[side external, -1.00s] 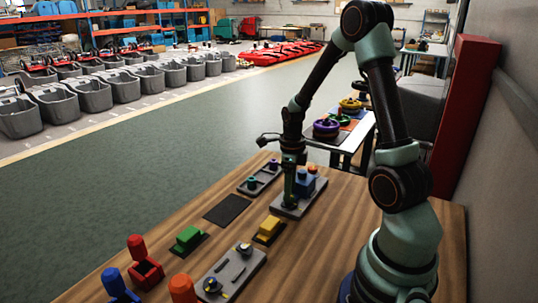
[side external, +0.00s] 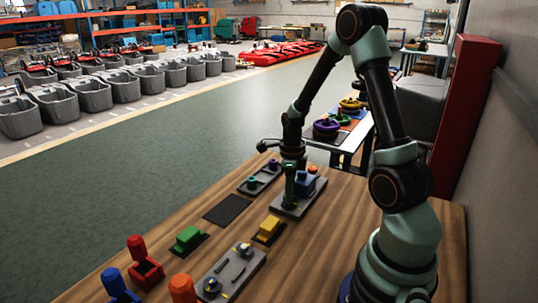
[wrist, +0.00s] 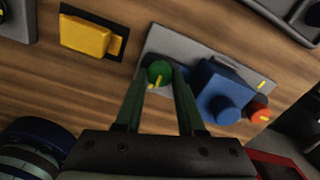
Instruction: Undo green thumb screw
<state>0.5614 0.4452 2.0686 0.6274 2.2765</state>
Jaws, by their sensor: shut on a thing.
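The green thumb screw (wrist: 160,72) stands at one end of a grey plate (wrist: 180,45) in the wrist view. A yellow mark shows on its top. My gripper (wrist: 160,79) is shut on the screw, one finger on each side. In the side view my gripper (side external: 289,196) points down at the near end of the same grey plate (side external: 288,210). The screw is hidden there behind the fingers. A blue block (wrist: 218,88) and an orange-red knob (wrist: 260,113) sit on the plate beside the screw; the blue block also shows in the side view (side external: 305,182).
A yellow block (side external: 268,229), a green block (side external: 188,237) and a dark mat (side external: 227,209) lie nearby on the wooden table (side external: 215,258). Another grey plate (side external: 238,265) with knobs is nearer. A small tray (side external: 258,180) stands behind. Red, blue and orange pieces stand at the front.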

